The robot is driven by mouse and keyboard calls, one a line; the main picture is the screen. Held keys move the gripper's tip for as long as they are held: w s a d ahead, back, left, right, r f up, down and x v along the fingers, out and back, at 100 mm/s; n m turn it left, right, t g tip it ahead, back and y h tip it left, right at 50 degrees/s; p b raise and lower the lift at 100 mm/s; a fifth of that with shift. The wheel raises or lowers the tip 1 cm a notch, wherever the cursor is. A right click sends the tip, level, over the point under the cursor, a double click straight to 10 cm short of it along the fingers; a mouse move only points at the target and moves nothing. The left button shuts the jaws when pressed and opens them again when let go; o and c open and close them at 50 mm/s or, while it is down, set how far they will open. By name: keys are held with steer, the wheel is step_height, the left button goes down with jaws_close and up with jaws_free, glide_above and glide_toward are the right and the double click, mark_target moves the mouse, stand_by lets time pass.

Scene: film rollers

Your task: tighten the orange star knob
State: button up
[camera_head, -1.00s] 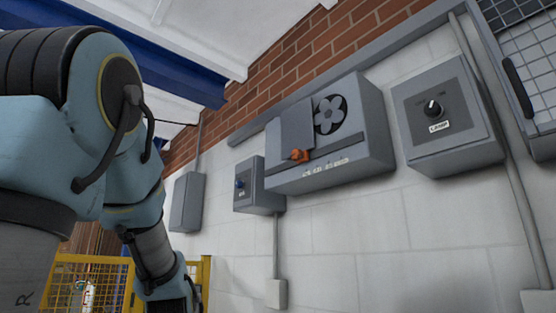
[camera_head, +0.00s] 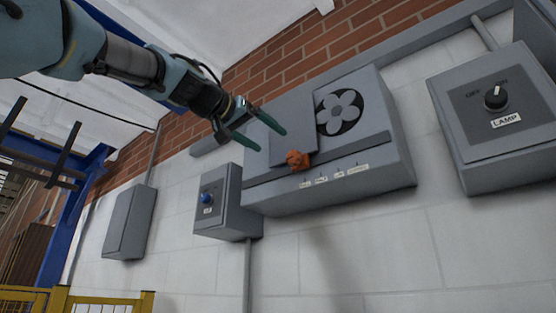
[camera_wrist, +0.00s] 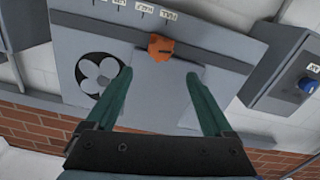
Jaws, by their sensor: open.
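The orange star knob (camera_head: 297,159) sits at the lower edge of a grey sliding plate (camera_head: 280,135) on the front of a wall-mounted grey box (camera_head: 390,160). In the wrist view the knob (camera_wrist: 160,47) shows beyond and between the fingertips. My gripper (camera_head: 260,132) has two green fingers and is open and empty. In the head view it is up and left of the knob, apart from it. In the wrist view the gripper (camera_wrist: 163,75) points at the plate, with the picture turned upside down.
A flower-shaped opening (camera_head: 340,112) lies right of the plate. A small box with a blue button (camera_head: 206,198) is at lower left, and a lamp switch box (camera_head: 500,140) at right. A conduit (camera_head: 246,275) runs below. The wall under the boxes is clear.

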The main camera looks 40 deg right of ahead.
mark_target(292, 156)
steer(key=p+x, duration=0.4)
steer(key=x, duration=0.4)
steer(key=shift+w+d, duration=0.15)
steer(key=shift+d, duration=0.2)
steer(key=shift+w+d, duration=0.15)
steer(key=shift+d, duration=0.6)
steer(key=shift+f, duration=0.1)
jaws_close()
